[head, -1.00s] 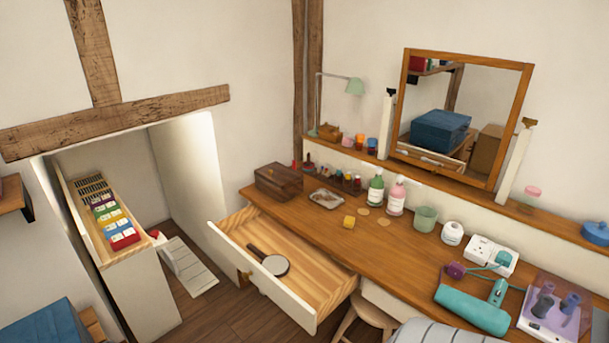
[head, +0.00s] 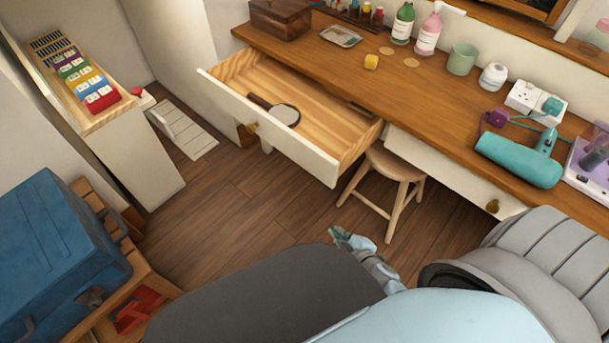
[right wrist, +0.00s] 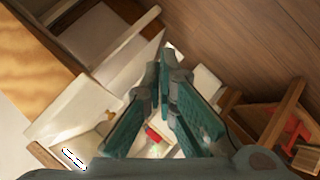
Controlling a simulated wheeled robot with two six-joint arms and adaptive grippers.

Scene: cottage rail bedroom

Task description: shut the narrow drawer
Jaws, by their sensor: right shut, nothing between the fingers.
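An open drawer with a white front (head: 290,145) and pale wooden inside sticks out from under the left part of the wooden dressing table (head: 440,100). A round hand mirror (head: 285,114) and a small dark item (head: 361,108) lie in it. A tall, narrow white pull-out (head: 140,160) with coloured cards on top stands out of the wall recess at the left. I cannot tell which one is called narrow. My right gripper (head: 350,240) is in front of the open drawer and stool, apart from the drawer front. Its fingers (right wrist: 172,72) are shut and empty. My left gripper is out of view.
A wooden stool (head: 382,185) stands just right of the open drawer. A shut drawer with a knob (head: 492,206) is under the table farther right. A blue case (head: 60,255) sits on a wooden crate at lower left. Floor (head: 225,215) between is clear.

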